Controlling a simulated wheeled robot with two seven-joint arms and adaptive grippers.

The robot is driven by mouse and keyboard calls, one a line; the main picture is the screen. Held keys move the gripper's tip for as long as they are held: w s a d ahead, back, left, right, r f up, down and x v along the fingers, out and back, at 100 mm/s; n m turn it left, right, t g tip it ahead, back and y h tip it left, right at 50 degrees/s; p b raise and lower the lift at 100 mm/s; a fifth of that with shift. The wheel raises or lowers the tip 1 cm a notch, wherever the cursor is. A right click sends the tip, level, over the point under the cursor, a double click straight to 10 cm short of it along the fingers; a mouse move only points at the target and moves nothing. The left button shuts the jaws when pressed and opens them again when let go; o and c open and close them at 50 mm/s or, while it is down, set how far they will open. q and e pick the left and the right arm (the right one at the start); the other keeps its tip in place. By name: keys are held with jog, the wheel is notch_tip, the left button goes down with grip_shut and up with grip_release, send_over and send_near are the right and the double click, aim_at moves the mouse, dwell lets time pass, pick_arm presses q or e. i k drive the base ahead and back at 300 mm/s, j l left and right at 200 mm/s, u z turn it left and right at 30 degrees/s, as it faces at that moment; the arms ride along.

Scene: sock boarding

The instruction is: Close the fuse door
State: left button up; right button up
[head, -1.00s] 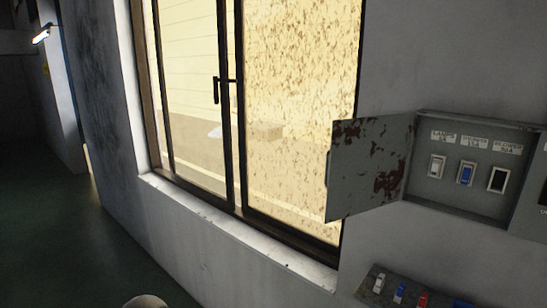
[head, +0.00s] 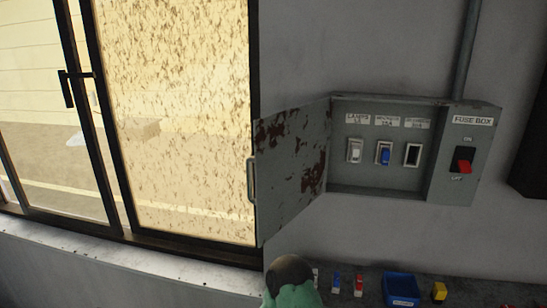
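The fuse door (head: 291,170) is a grey metal panel with rusty patches. It stands wide open, swung out to the left of the fuse box (head: 378,186), and partly overlaps the window. A small handle (head: 251,180) is on its free left edge. Inside the box are a white fuse (head: 355,151), a blue fuse (head: 384,154) and a dark, empty-looking third slot (head: 413,155). Neither of my grippers can be made out in the head view.
A red switch lever (head: 464,167) sits on the box's right part. Below, a ledge (head: 375,276) holds loose fuses, a blue bin (head: 401,289) and a yellow block (head: 439,291). A rounded green, dark-topped shape (head: 290,283), unclear what, rises at the bottom. A window is left.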

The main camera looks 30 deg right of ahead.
aim_at(289, 145)
jog(key=i+z, duration=0.15)
jog(key=z, duration=0.25)
jog(key=i+j+z, duration=0.15)
jog(key=z, duration=0.25)
jog(key=i+j+z, duration=0.15)
jog(key=z, duration=0.25)
